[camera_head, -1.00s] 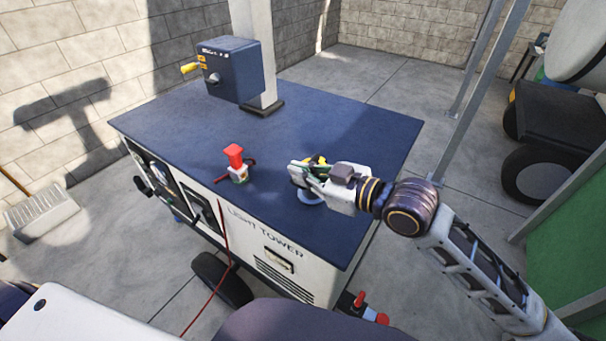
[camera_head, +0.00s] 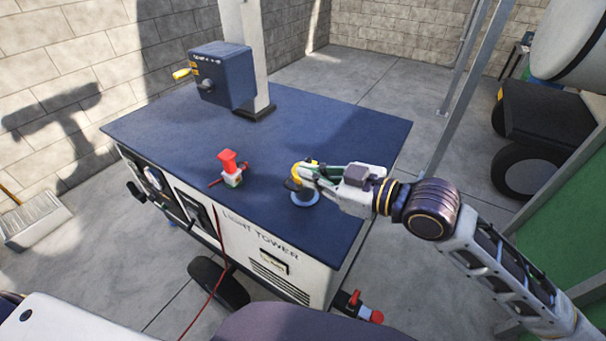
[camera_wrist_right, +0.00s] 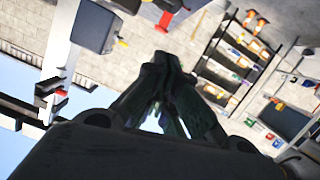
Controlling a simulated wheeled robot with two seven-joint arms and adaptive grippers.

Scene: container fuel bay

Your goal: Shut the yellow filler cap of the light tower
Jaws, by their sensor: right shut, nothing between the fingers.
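The light tower (camera_head: 265,135) is a white cabinet with a dark blue top. Its yellow filler cap (camera_head: 299,172) shows at the right part of the top, above a pale filler ring (camera_head: 305,199). The cap looks raised and tilted over the ring, and is partly hidden by my right gripper (camera_head: 301,177). That gripper is shut and empty, with its fingers at the right side of the cap; I cannot tell whether they touch it. The right wrist view shows the closed fingers (camera_wrist_right: 165,75) but not the cap. My left gripper is not in view.
A red-topped fitting (camera_head: 229,166) stands on the top, left of the cap. A dark box with a yellow handle (camera_head: 221,74) hangs on the mast behind. A red hose runs down the front. The top between cap and mast is clear.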

